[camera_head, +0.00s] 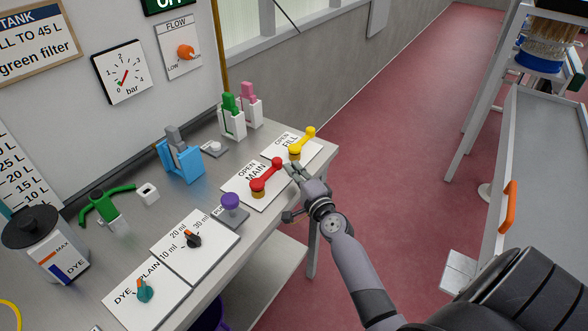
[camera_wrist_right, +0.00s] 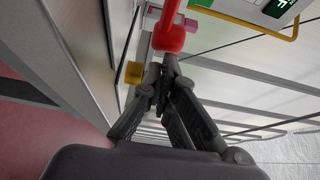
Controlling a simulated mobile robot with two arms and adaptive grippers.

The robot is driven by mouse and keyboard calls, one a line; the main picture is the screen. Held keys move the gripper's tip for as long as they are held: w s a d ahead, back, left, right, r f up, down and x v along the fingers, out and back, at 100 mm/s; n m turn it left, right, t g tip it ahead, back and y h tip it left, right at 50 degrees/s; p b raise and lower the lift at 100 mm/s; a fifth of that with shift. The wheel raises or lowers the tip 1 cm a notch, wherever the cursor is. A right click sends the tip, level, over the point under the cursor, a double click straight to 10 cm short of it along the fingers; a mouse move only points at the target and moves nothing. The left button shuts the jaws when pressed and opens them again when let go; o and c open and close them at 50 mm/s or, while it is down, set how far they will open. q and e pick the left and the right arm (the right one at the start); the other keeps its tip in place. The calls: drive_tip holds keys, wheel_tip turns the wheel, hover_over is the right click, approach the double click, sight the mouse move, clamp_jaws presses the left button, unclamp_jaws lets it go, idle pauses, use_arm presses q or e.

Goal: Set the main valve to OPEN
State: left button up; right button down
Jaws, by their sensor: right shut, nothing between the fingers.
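The main valve is a red lever (camera_head: 266,178) on a white plate (camera_head: 236,187) marked OPEN and MAIN. Its near end sits on a round orange-brown base, and its far end points up and right in the head view. My right gripper (camera_head: 293,172) is shut and empty, just right of the lever's far end. In the right wrist view the red lever's rounded end (camera_wrist_right: 169,36) is just beyond my closed fingertips (camera_wrist_right: 166,62); I cannot tell whether they touch. My left gripper is not in view.
A yellow FILL lever (camera_head: 303,142) is just behind the red one. A purple knob (camera_head: 231,201) and a black dial (camera_head: 193,240) are nearer on the bench. Green and pink clips in white holders (camera_head: 232,122) stand behind.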

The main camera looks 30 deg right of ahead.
sight(276, 158)
drive_tip(key=shift+f, duration=0.1)
drive_tip(key=shift+w+n+y+b, duration=0.65)
drive_tip(key=shift+y+b, duration=0.45)
drive_tip(key=shift+b, duration=0.5)
drive_tip(key=w+n+y+b, duration=0.1)
drive_tip(key=b, duration=0.2)
drive_tip(key=w+n+y+b, duration=0.1)
drive_tip(key=y+b, duration=0.1)
drive_tip(key=b, duration=0.1)
drive_tip(key=w+n+y+b, duration=0.1)
drive_tip(key=w+y+b, duration=0.1)
drive_tip(key=shift+a+f+b, duration=0.2)
drive_tip(key=shift+a+b, duration=0.05)
drive_tip(key=shift+b, duration=0.15)
drive_tip(key=shift+w+a+r, duration=0.3)
drive_tip(key=shift+w+a, duration=0.2)
drive_tip(key=shift+w, duration=0.35)
drive_tip(key=shift+w+a, duration=0.4)
drive_tip(key=shift+w, duration=0.2)
drive_tip(key=shift+f, duration=0.1)
drive_tip(key=v, duration=1.2)
drive_tip(key=shift+r, duration=0.25)
drive_tip(key=shift+w+d, duration=0.1)
drive_tip(key=shift+d, duration=0.05)
